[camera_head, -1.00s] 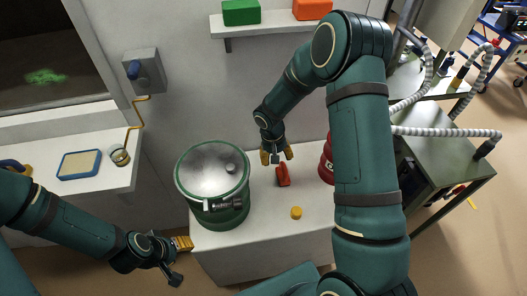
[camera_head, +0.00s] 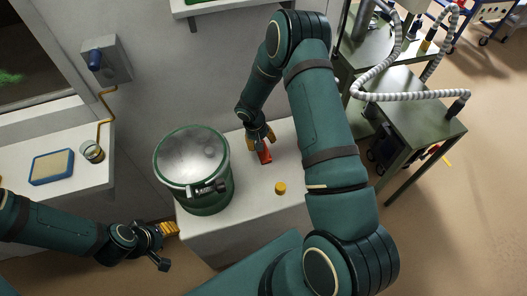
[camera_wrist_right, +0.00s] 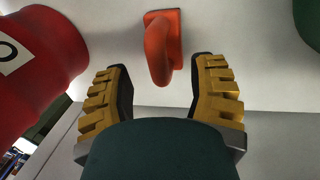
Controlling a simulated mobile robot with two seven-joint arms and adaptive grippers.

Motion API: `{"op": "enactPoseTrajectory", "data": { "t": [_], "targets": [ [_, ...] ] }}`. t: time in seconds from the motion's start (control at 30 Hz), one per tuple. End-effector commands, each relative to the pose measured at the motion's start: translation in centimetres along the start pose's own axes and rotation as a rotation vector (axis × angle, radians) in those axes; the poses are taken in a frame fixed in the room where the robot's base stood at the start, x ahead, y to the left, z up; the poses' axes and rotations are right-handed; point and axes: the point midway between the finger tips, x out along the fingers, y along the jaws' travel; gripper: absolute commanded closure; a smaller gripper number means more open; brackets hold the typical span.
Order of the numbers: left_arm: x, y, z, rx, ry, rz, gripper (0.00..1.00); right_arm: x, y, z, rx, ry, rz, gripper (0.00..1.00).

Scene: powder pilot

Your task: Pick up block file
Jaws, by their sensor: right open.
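The block file, an orange-red piece with a raised handle (camera_head: 265,156), lies on the white worktop. In the right wrist view its curved handle (camera_wrist_right: 160,58) points toward my right gripper (camera_wrist_right: 158,82), whose yellow ridged fingers are spread apart. The handle's near end lies between the fingertips with a gap on each side, and I see no contact. In the head view my right gripper (camera_head: 260,139) is right over the file and partly hides it. My left gripper (camera_head: 170,243) hangs empty left of the worktop; its finger opening is unclear.
A green drum with a metal lid (camera_head: 196,170) stands left of the file. A small yellow cylinder (camera_head: 280,188) is in front of it. A red drum (camera_wrist_right: 40,55) is close by in the wrist view. The white worktop (camera_head: 240,205) has free room at the front.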

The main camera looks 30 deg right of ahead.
Motion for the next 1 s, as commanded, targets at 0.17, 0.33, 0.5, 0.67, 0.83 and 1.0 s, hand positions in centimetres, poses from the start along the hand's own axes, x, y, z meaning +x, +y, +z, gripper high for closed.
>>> {"op": "enactPoseTrajectory", "data": {
  "t": [0.17, 0.33, 0.5, 0.67, 0.83, 1.0],
  "targets": [
    [0.0, 0.0, 0.0, 0.000, 0.000, 0.000, 0.53, 2.6, 0.2, -0.1, 0.000, -0.002, 0.000, 0.43],
    [0.1, 0.0, 0.0, 0.000, 0.000, 0.000, 0.53, 3.3, 0.2, -0.1, 0.000, 0.000, 0.000, 0.43],
    [0.1, 0.0, 0.0, 0.000, 0.000, 0.000, 0.53, 3.3, 0.2, -0.1, 0.000, 0.000, 0.000, 0.43],
    [0.1, 0.0, 0.0, 0.000, 0.000, 0.000, 0.53, 3.3, 0.2, -0.1, 0.000, 0.000, 0.000, 0.94],
    [0.1, 0.0, 0.0, 0.000, 0.000, 0.000, 0.53, 3.2, 0.2, -0.1, 0.000, 0.001, 0.000, 1.00],
    [0.1, 0.0, 0.0, 0.000, 0.000, 0.000, 0.53, 3.2, 0.2, -0.1, 0.000, 0.001, 0.000, 1.00]
  ]
}}
